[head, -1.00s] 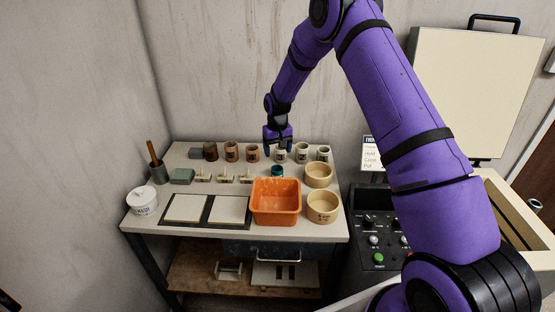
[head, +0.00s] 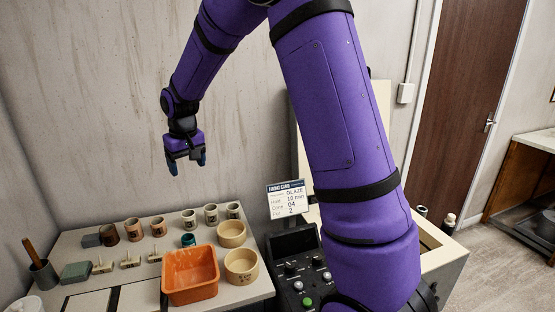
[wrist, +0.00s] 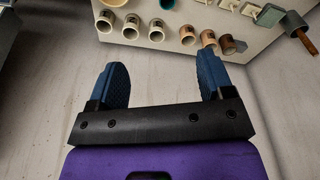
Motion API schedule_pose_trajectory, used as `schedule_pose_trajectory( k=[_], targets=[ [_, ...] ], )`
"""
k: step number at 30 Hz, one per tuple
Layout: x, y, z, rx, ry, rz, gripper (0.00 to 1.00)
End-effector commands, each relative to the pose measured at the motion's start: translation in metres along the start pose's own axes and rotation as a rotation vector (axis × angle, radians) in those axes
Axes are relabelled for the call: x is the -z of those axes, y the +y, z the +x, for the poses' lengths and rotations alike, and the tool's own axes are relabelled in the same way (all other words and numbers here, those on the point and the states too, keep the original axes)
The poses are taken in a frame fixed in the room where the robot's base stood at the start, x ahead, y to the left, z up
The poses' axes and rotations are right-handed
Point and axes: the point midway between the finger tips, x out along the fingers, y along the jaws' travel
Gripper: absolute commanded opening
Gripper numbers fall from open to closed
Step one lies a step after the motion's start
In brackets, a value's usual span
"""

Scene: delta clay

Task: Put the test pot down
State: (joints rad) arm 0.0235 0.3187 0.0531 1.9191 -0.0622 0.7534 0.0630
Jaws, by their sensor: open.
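Several small pots stand in a row at the back of the table. On the right of the row are three pale cups, a left one (head: 189,219), a middle one (head: 210,214) and a right one (head: 233,211). To their left are brown and orange cups (head: 133,230). I cannot tell for certain which is the test pot. My gripper (head: 187,163) hangs above and behind the row, clear of the table. In the wrist view its two blue fingers (wrist: 163,78) are wide apart with nothing between them. The pale cups (wrist: 131,26) show beyond the fingertips.
An orange basin (head: 190,275) and two tan bowls (head: 232,234) fill the table's right side. A small teal pot (head: 188,240) stands in front of the pale cups. A control panel and firing card (head: 286,200) are right of the table. Air around my gripper is clear.

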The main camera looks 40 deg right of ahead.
Motion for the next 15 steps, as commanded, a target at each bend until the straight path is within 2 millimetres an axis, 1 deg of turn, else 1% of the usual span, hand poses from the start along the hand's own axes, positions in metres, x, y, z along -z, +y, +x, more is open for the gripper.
schedule_pose_trajectory(
  k=[1, 6, 9, 11, 15],
  targets=[
    [-0.012, 0.001, -0.021, -0.001, 0.018, 0.000, 0.74],
    [-0.053, 0.003, -0.074, -0.004, 0.064, 0.002, 0.74],
    [-0.081, 0.004, -0.101, -0.004, 0.090, 0.003, 0.74],
    [-0.098, 0.005, -0.116, -0.004, 0.106, 0.004, 0.74],
    [-0.140, 0.006, -0.145, -0.003, 0.143, 0.006, 0.74]
  ],
)
